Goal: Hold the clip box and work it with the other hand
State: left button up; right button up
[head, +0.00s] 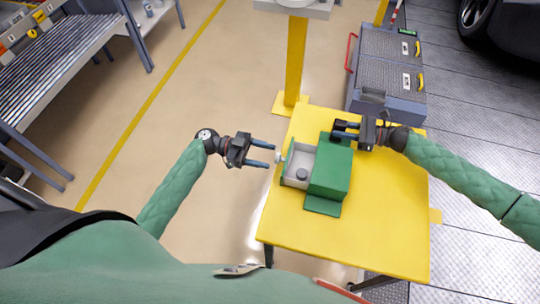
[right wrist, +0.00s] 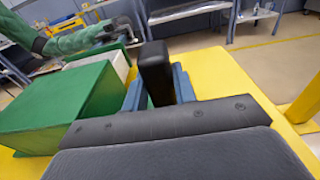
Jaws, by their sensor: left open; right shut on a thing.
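The clip box (head: 331,171) is a green box on the yellow table, with a drawer (head: 299,160) pulled out on its left side. The drawer has a green front, a pale inside and a small pale knob (head: 279,159). A dark round piece (head: 302,174) lies in the drawer. My right gripper (head: 345,131) is shut on a black upright handle (right wrist: 155,72) at the box's far side. The green box (right wrist: 58,108) also shows in the right wrist view. My left gripper (head: 261,155) is open and empty, its fingertips just left of the knob, apart from it.
The yellow table (head: 385,220) is bare at the front and right of the box. A yellow post (head: 295,62) stands behind it. A grey toolbox cart (head: 388,75) is at the back right. A grey workbench (head: 65,55) is at the far left, with open floor between.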

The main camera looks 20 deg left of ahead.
aim_at(295, 167)
pick_arm(q)
jog(key=shift+d, duration=1.1)
grip_shut()
jog(key=d, duration=0.8)
jog(key=shift+d, duration=0.15)
grip_release()
jog(key=a, duration=1.2)
